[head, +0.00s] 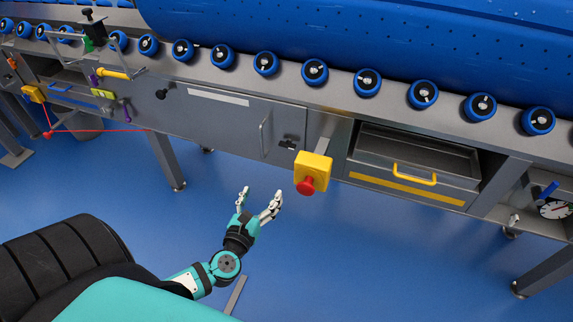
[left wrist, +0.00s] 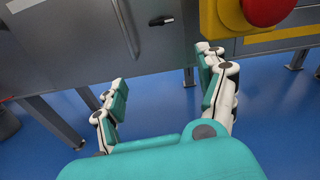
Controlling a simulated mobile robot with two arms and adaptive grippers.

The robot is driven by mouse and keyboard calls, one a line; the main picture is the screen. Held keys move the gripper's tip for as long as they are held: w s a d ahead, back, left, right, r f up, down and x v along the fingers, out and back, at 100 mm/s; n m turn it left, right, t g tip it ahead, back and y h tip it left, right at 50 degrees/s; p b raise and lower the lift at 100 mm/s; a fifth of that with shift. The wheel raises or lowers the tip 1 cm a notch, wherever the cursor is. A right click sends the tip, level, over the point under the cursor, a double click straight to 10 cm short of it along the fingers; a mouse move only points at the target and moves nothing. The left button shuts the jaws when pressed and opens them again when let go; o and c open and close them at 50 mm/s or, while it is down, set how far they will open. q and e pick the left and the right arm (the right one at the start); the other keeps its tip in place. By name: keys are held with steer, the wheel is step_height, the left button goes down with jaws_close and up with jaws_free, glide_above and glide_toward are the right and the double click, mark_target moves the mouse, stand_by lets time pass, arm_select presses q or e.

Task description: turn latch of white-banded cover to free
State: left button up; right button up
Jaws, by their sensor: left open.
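The white-banded cover is a grey panel (head: 225,118) on the conveyor's side, with a white strip (head: 218,97) along its top. It looks closed. A small black latch (head: 288,142) sits at the right end, beside an upright bar handle (head: 265,132). In the left wrist view the latch (left wrist: 161,21) shows at the top, lying roughly level, with the bar handle (left wrist: 125,30) to its left. My left gripper (head: 261,197) is open and empty, below and in front of the latch, touching nothing. Its fingers also show in the left wrist view (left wrist: 162,67). My right gripper is not in view.
A yellow box with a red button (head: 313,172) juts out just right of the latch. Further right is an open drawer with a yellow handle (head: 414,173). Another black fitting (head: 161,94) is at the panel's left. Blue floor lies clear below.

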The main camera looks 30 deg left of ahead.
arm_select(q)
steer(key=r+m, duration=0.1)
steer(key=r, duration=0.1)
steer(key=t, duration=0.1)
glide_toward(288, 146)
steer(key=w+a, duration=0.1)
steer(key=w, duration=0.1)
steer(key=b+x, duration=0.1)
steer(key=x, duration=0.6)
steer(key=shift+w+f+b, duration=0.15)
steer(key=shift+f+b, duration=0.15)
steer(key=shift+f, duration=0.2)
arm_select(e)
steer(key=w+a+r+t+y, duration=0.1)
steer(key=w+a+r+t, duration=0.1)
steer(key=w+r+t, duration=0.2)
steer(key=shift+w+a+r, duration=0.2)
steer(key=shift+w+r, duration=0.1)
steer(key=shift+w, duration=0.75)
arm_select(q)
steer(key=shift+c, duration=0.2)
steer(key=c, duration=1.1)
